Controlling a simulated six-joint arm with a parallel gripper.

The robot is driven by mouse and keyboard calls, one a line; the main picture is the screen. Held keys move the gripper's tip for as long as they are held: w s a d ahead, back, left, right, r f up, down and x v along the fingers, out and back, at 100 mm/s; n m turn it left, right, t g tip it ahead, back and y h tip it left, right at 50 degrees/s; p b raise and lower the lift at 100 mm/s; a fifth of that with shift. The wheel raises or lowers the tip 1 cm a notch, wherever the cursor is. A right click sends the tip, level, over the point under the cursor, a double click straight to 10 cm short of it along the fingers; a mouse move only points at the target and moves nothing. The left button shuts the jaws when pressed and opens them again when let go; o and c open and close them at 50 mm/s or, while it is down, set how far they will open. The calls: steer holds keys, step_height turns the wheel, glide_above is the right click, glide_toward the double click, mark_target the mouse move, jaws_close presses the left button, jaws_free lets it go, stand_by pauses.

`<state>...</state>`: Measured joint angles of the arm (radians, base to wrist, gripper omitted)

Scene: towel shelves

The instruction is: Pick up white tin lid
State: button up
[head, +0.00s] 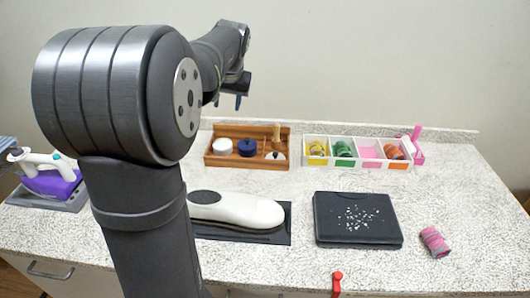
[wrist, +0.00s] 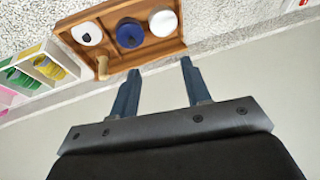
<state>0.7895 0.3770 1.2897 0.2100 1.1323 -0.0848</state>
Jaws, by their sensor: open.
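A white round lid (head: 222,146) sits in the left compartment of a wooden tray (head: 247,163) at the back of the counter. In the wrist view the white lid (wrist: 163,22) is at the top, right of a dark blue round tin (wrist: 130,34). The blue tin (head: 247,147) is in the tray's middle. A second white round piece with a dark mark (wrist: 86,33) is at the tray's other end. My gripper (head: 229,100) is open and empty, above the tray. Its two blue fingers (wrist: 160,66) are apart and touch nothing.
A wooden peg (head: 276,132) stands up in the tray. A white box (head: 356,164) of coloured rolls is right of it. A white iron-like object (head: 240,210), a black scale-like slab (head: 357,235) and a pink roll (head: 434,242) lie in front. The wall is behind.

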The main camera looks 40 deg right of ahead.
steer(key=s+d+f+m+g+h, duration=0.35)
steer(key=s+d+f, duration=0.25)
steer(key=s, duration=0.2)
steer(key=m, duration=0.1)
glide_toward(276, 153)
steer(key=f, duration=0.2)
steer(key=shift+s+f+t+y, duration=0.2)
steer(key=shift+f+t+y, duration=0.15)
steer(key=shift+f, duration=0.05)
steer(key=shift+d+r+x, duration=0.1)
steer(key=shift+d+x, duration=0.1)
steer(key=shift+x, duration=0.8)
steer(key=shift+d+r+x, duration=0.1)
steer(key=shift+d+x, duration=0.1)
steer(key=shift+x, duration=0.75)
steer(key=shift+d+x, duration=0.2)
steer(key=shift+x, duration=0.8)
jaws_close()
